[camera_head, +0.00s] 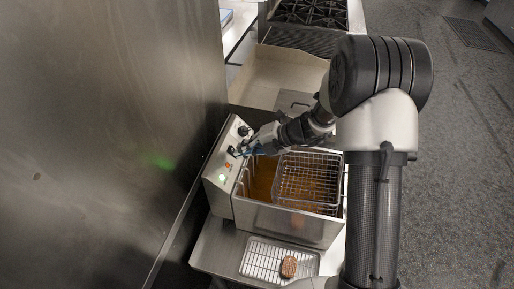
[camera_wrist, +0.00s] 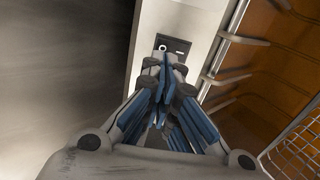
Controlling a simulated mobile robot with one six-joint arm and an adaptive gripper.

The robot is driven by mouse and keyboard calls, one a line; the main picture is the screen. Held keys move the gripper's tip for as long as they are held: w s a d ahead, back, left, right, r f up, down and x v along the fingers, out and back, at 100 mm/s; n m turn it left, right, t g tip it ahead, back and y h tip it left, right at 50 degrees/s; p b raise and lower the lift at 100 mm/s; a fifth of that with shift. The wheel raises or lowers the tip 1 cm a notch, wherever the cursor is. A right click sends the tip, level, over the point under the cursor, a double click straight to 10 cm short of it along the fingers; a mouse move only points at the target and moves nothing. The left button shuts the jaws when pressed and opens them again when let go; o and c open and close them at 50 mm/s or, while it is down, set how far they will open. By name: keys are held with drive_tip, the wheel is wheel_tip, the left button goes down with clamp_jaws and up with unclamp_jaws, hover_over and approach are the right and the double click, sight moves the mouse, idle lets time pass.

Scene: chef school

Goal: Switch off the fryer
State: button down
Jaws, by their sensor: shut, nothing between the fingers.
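The fryer (camera_head: 290,222) is a steel box of brown oil, with its control panel (camera_head: 218,160) on the left side in the head view. A green light (camera_head: 222,177) glows on the panel near an orange-red light (camera_head: 227,165). A dark knob (camera_head: 243,130) is at the panel's far end. My gripper (camera_head: 240,151) is shut and empty, with its tips at the panel. In the wrist view, my gripper (camera_wrist: 163,58) has its blue-padded fingers together just below a small black switch plate (camera_wrist: 180,46) with a pale round mark. The fingers partly cover it; contact cannot be told.
A wire basket (camera_head: 310,178) hangs in the fryer, right of my gripper. A rack tray (camera_head: 250,268) with a brown patty (camera_head: 289,267) lies in front. A tall steel wall (camera_head: 110,120) stands close on the left. A stove (camera_head: 310,12) is at the back.

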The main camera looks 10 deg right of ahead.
sight(228, 154)
drive_tip(key=shift+x, duration=1.2)
drive_tip(key=shift+a+p, duration=0.25)
drive_tip(key=shift+p, duration=0.05)
drive_tip(key=shift+w+f, duration=0.1)
drive_tip(key=shift+w, duration=0.05)
drive_tip(key=shift+r+p, duration=0.8)
drive_tip(key=shift+p, duration=0.25)
